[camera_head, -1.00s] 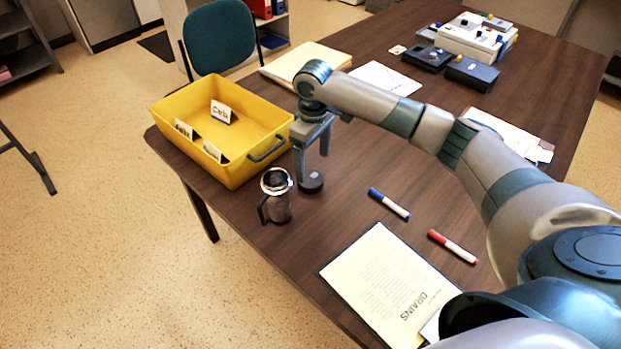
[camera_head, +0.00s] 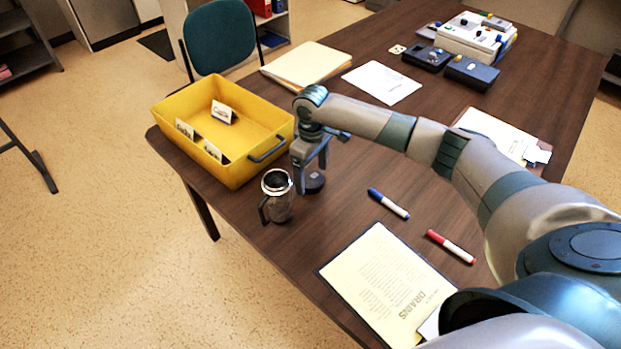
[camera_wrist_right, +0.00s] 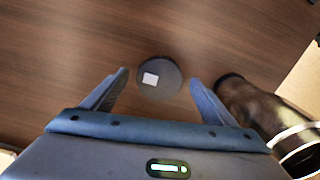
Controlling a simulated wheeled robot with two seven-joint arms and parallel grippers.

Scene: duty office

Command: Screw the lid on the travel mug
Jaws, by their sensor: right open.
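The travel mug (camera_head: 279,203) stands upright on the table without a cover on its top, its handle toward the left. Its dark body (camera_wrist_right: 262,108) shows at the right of the right wrist view, just outside one finger. The dark round lid (camera_head: 315,183) lies flat on the table just right of the mug. In the right wrist view the lid (camera_wrist_right: 158,79), with a small pale square on it, lies between and beyond the fingertips. My right gripper (camera_head: 312,186) points down over the lid, open, its fingers (camera_wrist_right: 158,80) to either side and apart from it. My left gripper is not seen.
A yellow bin (camera_head: 240,166) with small labelled cards stands behind the mug. The table's left edge runs close to the mug.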

